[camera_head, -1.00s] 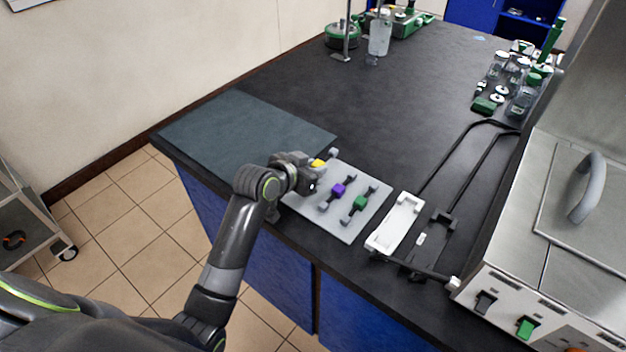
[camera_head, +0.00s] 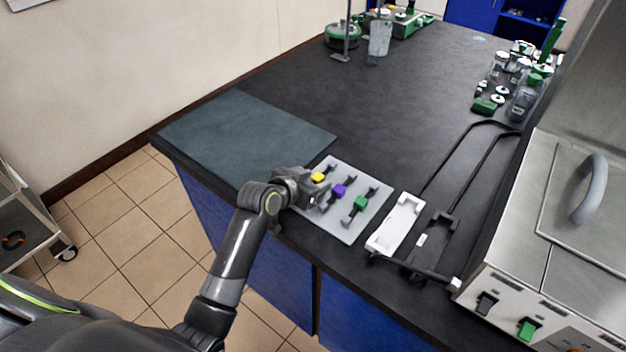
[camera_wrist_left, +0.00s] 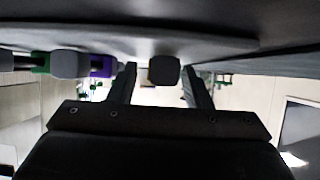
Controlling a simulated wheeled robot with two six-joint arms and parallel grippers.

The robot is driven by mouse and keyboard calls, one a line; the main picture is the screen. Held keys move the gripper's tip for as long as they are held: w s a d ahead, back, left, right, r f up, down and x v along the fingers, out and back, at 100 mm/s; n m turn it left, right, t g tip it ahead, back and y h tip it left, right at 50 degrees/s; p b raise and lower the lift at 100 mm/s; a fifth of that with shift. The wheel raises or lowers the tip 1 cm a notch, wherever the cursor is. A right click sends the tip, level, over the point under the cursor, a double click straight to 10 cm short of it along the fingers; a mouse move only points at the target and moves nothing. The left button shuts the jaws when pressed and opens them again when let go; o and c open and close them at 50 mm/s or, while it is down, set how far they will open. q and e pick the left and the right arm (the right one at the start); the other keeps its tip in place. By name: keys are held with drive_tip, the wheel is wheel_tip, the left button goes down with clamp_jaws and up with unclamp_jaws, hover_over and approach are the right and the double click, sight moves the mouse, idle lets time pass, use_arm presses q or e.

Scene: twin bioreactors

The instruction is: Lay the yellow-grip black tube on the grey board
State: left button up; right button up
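The black tube with the yellow grip (camera_head: 318,177) lies on the light grey board (camera_head: 347,236), beside tubes with a purple grip (camera_head: 338,191) and a green grip (camera_head: 360,202). Its near end is hidden behind my left gripper (camera_head: 313,194), which is low at the board's left edge. In the left wrist view the fingers of my left gripper (camera_wrist_left: 161,88) stand apart, with a dark rounded end (camera_wrist_left: 163,70) between them and gaps on both sides. The purple grip (camera_wrist_left: 102,66) shows to its left. My right gripper is out of view.
A dark mat (camera_head: 235,130) covers the counter's left corner. A white holder (camera_head: 395,225) and a black frame (camera_head: 432,240) stand right of the board, before a steel machine (camera_head: 560,250). The middle of the counter (camera_head: 390,110) is clear.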

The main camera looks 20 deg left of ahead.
use_arm(q)
drive_tip(key=shift+r, duration=0.25)
drive_tip(key=v, duration=1.2)
drive_tip(key=shift+f, duration=0.15)
